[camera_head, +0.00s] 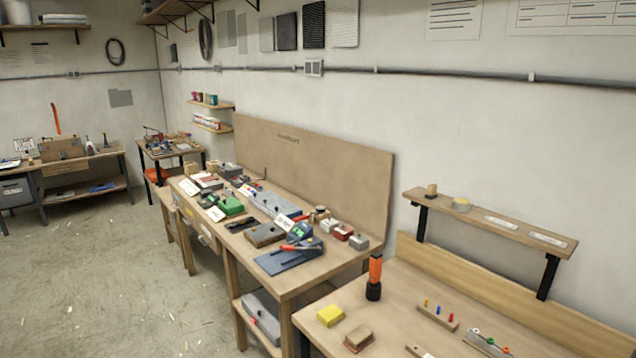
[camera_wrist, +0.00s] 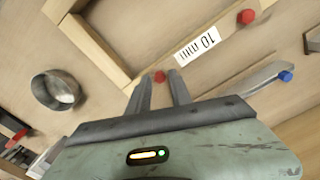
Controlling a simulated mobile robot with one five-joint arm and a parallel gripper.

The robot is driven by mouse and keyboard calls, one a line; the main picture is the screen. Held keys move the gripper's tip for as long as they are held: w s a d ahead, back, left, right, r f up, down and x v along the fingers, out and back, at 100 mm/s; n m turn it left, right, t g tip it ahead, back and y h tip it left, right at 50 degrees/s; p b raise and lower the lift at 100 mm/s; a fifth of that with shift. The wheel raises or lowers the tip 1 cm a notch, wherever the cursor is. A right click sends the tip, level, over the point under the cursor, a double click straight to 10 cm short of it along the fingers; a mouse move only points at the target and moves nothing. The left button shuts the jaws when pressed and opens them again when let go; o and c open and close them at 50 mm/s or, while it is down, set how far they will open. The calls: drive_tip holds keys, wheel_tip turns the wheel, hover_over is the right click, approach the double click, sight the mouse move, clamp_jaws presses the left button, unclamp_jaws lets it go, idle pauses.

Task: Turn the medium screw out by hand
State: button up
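In the wrist view my gripper (camera_wrist: 160,78) reaches in from below, its two grey fingers apart. A red screw head (camera_wrist: 160,76) shows in the gap between the fingertips, with bare space on both sides. I cannot tell whether it lies between the tips or beyond them. Another red head (camera_wrist: 247,16) is at upper right, and a blue head (camera_wrist: 285,76) sits at the end of a grey bar. Which one is the medium screw is not clear. My gripper is not visible in the head view.
A round metal dish (camera_wrist: 55,90) is at left. The head view shows a bench (camera_head: 400,290) with a small block of coloured pegs (camera_head: 437,318), an orange torch (camera_head: 375,272) and a yellow block (camera_head: 330,315).

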drive_tip(key=m, duration=0.5)
drive_tip(key=shift+m, duration=0.4)
drive_tip(key=m, duration=0.5)
drive_tip(key=shift+m, duration=0.3)
drive_tip(key=m, duration=0.5)
drive_tip(key=shift+s+m, duration=0.1)
drive_tip(key=shift+m, duration=0.3)
drive_tip(key=m, duration=0.5)
drive_tip(key=shift+a+m, duration=0.1)
drive_tip(key=shift+m, duration=0.3)
clamp_jaws()
drive_tip(key=n, duration=0.5)
